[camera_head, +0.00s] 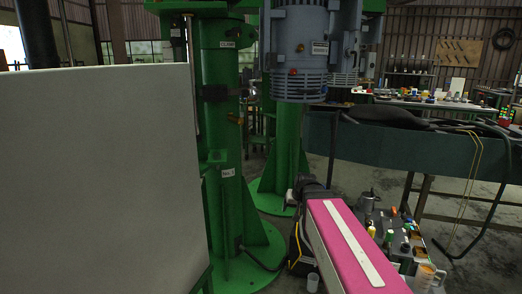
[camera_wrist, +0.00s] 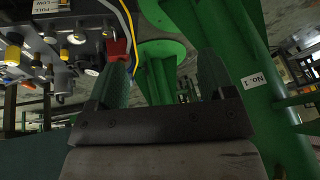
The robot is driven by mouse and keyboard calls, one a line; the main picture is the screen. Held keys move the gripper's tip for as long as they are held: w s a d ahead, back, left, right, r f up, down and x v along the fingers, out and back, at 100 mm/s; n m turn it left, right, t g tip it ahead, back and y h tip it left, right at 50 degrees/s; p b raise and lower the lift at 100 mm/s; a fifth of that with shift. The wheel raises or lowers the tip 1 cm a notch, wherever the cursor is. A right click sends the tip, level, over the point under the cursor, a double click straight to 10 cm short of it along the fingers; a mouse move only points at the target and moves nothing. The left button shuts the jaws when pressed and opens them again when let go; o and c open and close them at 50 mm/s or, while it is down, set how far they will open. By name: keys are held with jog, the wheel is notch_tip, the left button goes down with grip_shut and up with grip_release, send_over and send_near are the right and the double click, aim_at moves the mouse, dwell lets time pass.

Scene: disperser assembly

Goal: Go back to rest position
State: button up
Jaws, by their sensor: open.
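My gripper (camera_wrist: 163,58) shows in the wrist view with its two green fingers spread apart and nothing held between them. A red piece (camera_wrist: 118,47) shows at the tip of the left finger; I cannot tell whether it touches. Behind the fingers are a green round base (camera_wrist: 163,48) and a green column (camera_wrist: 262,110) with a "No. 1" label. In the head view the gripper's fingers cannot be made out. The green disperser stand (camera_head: 222,130) rises left of centre, with a blue-grey motor (camera_head: 302,50) to its right.
A large pale panel (camera_head: 100,180) fills the left of the head view. A surface crowded with bottles and small items (camera_head: 395,235) lies at lower right. A dark green bench (camera_head: 420,150) stands behind it. Cables hang at the far right. Grey floor shows between the stand and bench.

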jog(key=s+d+f+g+h, duration=0.1)
jog(key=s+d+f+g, duration=0.1)
jog(key=s+f, duration=0.4)
jog(key=s+d+f+g+h, duration=0.1)
jog(key=s+d+f+g, duration=0.1)
jog(key=s+f, duration=0.5)
jog(key=shift+s+d+f+g, duration=0.25)
jog(key=shift+s+d+g, duration=0.05)
jog(key=shift+s+d, duration=0.3)
